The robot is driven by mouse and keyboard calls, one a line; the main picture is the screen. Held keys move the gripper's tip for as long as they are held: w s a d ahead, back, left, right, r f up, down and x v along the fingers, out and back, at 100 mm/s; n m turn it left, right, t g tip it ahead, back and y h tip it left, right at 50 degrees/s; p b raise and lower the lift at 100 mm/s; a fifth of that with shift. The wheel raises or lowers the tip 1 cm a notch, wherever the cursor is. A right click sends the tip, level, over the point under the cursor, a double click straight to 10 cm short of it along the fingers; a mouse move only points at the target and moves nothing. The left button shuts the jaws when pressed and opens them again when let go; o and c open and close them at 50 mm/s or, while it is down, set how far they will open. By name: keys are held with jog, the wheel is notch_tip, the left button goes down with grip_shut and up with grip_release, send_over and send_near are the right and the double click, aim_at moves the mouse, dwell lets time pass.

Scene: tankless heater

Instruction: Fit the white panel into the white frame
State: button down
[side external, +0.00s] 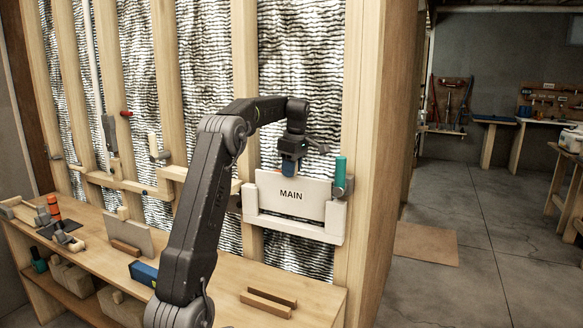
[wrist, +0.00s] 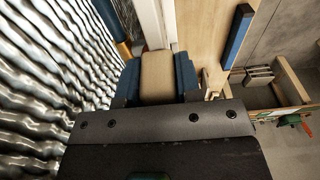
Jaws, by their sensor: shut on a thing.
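The white panel (side external: 291,205), marked MAIN, is upright in the side view. It stands between the side posts of the U-shaped white frame (side external: 290,231), with its upper part above the posts. I cannot tell whether its lower edge touches the frame's bottom bar. My gripper (side external: 290,169) is at the panel's top edge, pointing down, shut on the panel. In the wrist view, a tan piece (wrist: 157,76) lies between the blue fingers of my gripper (wrist: 158,88). The panel's lettered face is not seen there.
A teal cylinder (side external: 341,171) stands close to the frame's right post. Wooden studs (side external: 245,90) with silvery insulation are behind. A wooden bench (side external: 225,290) below holds wooden strips (side external: 268,302) and a blue block (side external: 143,273).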

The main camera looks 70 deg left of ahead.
jog(key=shift+f, duration=1.1)
dwell(0.7)
jog(key=c, duration=0.7)
grip_release()
jog(key=shift+f, duration=0.1)
jog(key=r, duration=0.9)
jog(key=w+d+r, duration=0.1)
jog(key=r, duration=0.3)
jog(key=shift+w+d+r, duration=0.1)
jog(key=shift+r, duration=0.25)
